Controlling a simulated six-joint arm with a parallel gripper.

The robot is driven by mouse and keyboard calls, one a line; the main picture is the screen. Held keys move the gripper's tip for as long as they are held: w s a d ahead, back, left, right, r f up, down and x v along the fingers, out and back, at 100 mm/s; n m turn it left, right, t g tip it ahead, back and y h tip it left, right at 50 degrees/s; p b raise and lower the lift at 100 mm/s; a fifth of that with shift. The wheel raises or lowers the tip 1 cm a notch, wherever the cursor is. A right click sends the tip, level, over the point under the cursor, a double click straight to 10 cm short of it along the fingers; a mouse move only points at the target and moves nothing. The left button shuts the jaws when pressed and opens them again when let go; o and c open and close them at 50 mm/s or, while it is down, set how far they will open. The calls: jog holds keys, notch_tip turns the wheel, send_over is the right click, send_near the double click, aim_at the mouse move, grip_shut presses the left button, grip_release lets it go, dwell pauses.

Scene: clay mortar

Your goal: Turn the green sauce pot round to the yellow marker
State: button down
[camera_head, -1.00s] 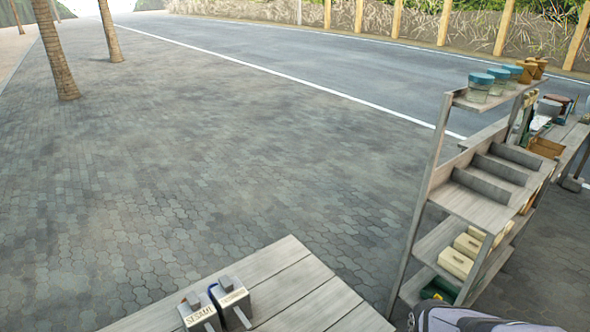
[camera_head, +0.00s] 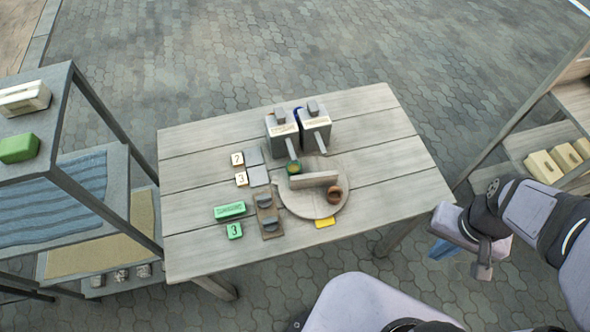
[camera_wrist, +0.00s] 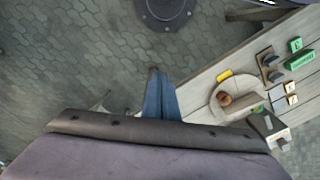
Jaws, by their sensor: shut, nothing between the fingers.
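The green sauce pot (camera_head: 293,168) sits at the back left of a round turntable (camera_head: 301,206) on the table, in front of the dispensers. A low upright divider (camera_head: 315,179) crosses the turntable. A brown pot (camera_head: 334,195) sits on its right side and shows in the wrist view (camera_wrist: 224,99). The yellow marker (camera_head: 324,222) lies on the table at the turntable's front edge; it also shows in the wrist view (camera_wrist: 224,76). My gripper (camera_head: 443,249) is shut and empty, off the table's right side.
Two grey dispensers (camera_head: 298,130) stand behind the turntable. A wooden holder with dark handles (camera_head: 268,214), green blocks (camera_head: 230,211) and number tiles (camera_head: 242,179) lie to its left. Shelves stand left (camera_head: 110,190) and right (camera_head: 555,140). The table's right part is clear.

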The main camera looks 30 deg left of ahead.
jog(key=c, duration=1.7)
grip_release()
jog(key=shift+w+f, duration=0.1)
jog(key=shift+w, duration=0.05)
jog(key=w+a+f+m+b, duration=0.2)
jog(key=w+a+f+b, duration=0.1)
jog(key=w+a+b, duration=0.3)
jog(key=m+b, duration=0.8)
jog(key=b, duration=0.5)
send_over(314, 175)
notch_tip(314, 175, down, 11)
jog(key=shift+f, duration=3.65)
